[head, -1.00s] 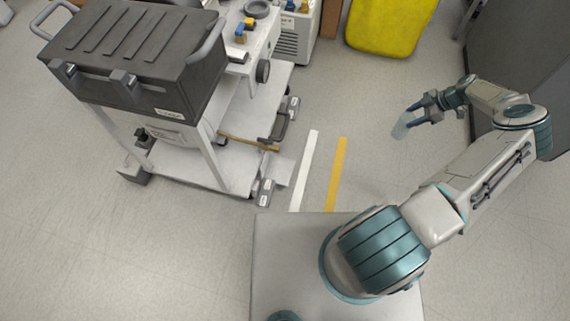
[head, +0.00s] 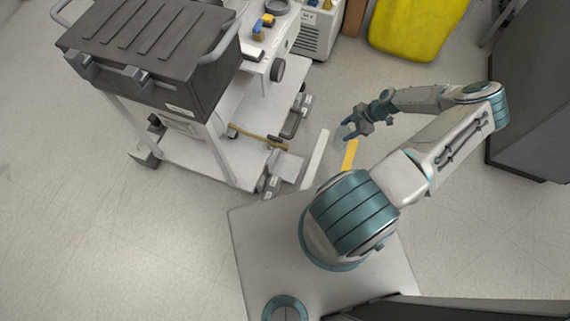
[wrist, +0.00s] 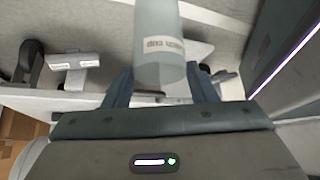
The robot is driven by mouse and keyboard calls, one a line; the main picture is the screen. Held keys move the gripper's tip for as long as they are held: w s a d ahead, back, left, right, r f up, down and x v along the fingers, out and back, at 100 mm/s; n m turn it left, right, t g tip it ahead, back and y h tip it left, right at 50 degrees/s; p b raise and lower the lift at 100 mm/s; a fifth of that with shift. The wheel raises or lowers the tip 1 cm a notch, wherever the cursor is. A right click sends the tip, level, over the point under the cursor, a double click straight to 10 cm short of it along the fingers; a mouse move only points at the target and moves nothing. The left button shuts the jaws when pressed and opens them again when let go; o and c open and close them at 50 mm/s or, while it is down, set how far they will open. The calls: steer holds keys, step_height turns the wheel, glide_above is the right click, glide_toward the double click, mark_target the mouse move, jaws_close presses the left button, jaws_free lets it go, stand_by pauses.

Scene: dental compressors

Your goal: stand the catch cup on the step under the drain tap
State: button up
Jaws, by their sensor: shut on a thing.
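The catch cup (wrist: 158,45) is a translucent, pale cup with a printed label, held between the two fingers of my gripper (wrist: 160,88) in the wrist view. In the head view my gripper (head: 350,138) is shut on the cup (head: 342,135), above the floor near the yellow and white stripes. It is to the right of the wheeled cart and apart from it. A small light step (head: 283,168) juts from the cart's lower right side, by the casters. I cannot make out the drain tap for certain; a brass-coloured pipe (head: 258,138) runs along the cart's lower shelf.
The cart carries a dark ribbed case (head: 150,45) on its left, with a white lower shelf (head: 190,158). A yellow bin (head: 415,25) stands at the back and a grey cabinet (head: 540,95) at the right.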

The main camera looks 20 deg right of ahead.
steer(key=s+a+f, duration=0.1)
steer(key=s+a, duration=0.4)
steer(key=a, duration=0.1)
steer(key=w+a+f+b, duration=0.1)
steer(key=w+a+f, duration=0.1)
steer(key=a, duration=0.6)
steer(key=w+a+f+b, duration=0.1)
steer(key=a, duration=0.8)
steer(key=shift+w+a+f, duration=0.2)
steer(key=shift+w+f, duration=0.15)
steer(key=shift+f+b, duration=0.2)
steer(key=shift+b, duration=0.15)
steer(key=o, duration=1.2)
steer(key=shift+r, duration=0.1)
